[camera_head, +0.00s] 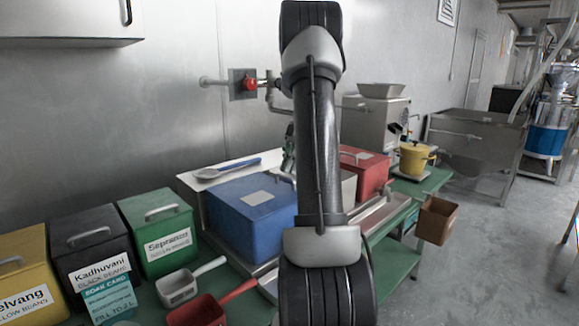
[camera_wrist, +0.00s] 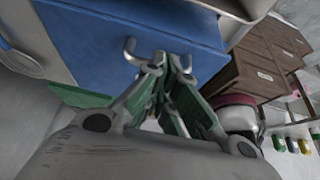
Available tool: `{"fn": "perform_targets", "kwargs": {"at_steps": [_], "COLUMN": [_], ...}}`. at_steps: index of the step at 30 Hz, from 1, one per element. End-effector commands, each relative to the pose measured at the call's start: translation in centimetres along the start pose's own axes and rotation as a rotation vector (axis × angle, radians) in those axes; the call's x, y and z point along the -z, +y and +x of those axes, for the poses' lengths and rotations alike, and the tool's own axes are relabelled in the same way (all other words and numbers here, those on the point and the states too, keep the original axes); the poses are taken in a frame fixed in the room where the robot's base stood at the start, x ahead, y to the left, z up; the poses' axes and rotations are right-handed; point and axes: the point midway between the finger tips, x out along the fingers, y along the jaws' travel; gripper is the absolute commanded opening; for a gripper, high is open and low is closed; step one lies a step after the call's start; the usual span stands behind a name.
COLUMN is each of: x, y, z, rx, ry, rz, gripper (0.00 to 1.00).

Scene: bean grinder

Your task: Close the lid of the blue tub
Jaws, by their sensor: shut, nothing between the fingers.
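The blue tub (camera_head: 252,222) stands on the bench, left of my arm in the head view. Its blue top looks flat, with a pale label on it, and I see no opening. My arm hides its right side. In the wrist view a blue panel (camera_wrist: 88,45) with a grey hooked handle (camera_wrist: 130,52) fills the upper left. My gripper (camera_wrist: 171,62) is shut and empty, with its fingertips just right of that handle; I cannot tell whether they touch. In the head view only a small green part of my gripper (camera_head: 289,150) shows beside the arm, above the tub's far edge.
Green (camera_head: 158,232), black (camera_head: 92,245) and yellow (camera_head: 25,270) tubs stand to the left. A red tub (camera_head: 368,172) is right of my arm. A white scoop (camera_head: 180,288) and a red scoop (camera_head: 205,310) lie in front. A valve pipe (camera_head: 268,82) juts from the wall.

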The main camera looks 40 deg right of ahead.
Motion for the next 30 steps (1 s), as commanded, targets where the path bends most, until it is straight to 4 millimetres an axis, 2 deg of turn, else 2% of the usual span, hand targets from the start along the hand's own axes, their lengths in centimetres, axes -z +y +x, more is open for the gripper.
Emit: {"fn": "perform_targets", "kwargs": {"at_steps": [5, 18, 23, 30], "x": [0.4, 3.9, 4.4, 4.5], "y": [0.0, 0.1, 0.0, 0.0], "z": [-0.8, -7.9, -8.9, -8.9], "rx": [-0.001, -0.002, -0.001, 0.000], "ry": [-0.001, -0.002, 0.000, 0.000], "rz": [0.000, -0.001, 0.000, 0.010], "gripper": [0.00, 0.00, 0.00, 0.00]}}
